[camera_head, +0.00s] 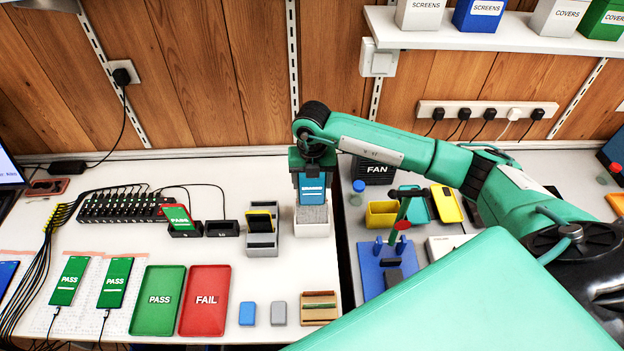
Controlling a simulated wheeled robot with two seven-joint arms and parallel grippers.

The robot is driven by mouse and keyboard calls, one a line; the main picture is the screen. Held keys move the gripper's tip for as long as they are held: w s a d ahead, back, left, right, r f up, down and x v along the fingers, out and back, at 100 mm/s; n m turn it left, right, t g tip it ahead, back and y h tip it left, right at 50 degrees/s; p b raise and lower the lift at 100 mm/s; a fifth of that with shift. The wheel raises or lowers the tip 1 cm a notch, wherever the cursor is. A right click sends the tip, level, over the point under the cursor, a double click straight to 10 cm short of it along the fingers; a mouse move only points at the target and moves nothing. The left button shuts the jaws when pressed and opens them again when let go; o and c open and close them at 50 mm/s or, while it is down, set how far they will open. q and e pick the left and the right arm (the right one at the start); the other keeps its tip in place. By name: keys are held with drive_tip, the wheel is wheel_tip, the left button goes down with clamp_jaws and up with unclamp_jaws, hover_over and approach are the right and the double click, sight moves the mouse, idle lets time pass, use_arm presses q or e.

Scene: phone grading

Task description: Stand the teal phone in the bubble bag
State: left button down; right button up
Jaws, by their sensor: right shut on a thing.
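My right gripper (312,165) points down at the middle of the bench and is shut on a phone. The phone (312,188) hangs upright with its lit blue screen towards me; its back colour is hidden, so I cannot tell if it is teal. Directly below is a pale grey, textured open pouch that looks like the bubble bag (312,214), standing in a white holder (312,230). The phone's lower edge is at the bag's mouth; I cannot tell whether it is inside. My left gripper is not in view.
Left of the bag stands a grey holder (262,240) with a dark and yellow phone. Green PASS (158,300) and red FAIL (205,300) trays lie further left. Right are a yellow bin (381,214), a teal item (415,204) and a blue stand (372,268). A shelf (470,40) hangs above.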

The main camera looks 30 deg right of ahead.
sight(312, 205)
drive_tip(key=shift+f+b, duration=0.15)
drive_tip(key=shift+b, duration=0.2)
idle(0.6)
drive_tip(key=shift+f+b, duration=0.55)
idle(0.3)
drive_tip(key=shift+f+b, duration=1.9)
drive_tip(key=shift+f, duration=0.5)
drive_tip(key=shift+f, duration=0.15)
drive_tip(key=shift+f+b, duration=0.95)
drive_tip(key=shift+f, duration=0.1)
drive_tip(key=o, duration=1.2)
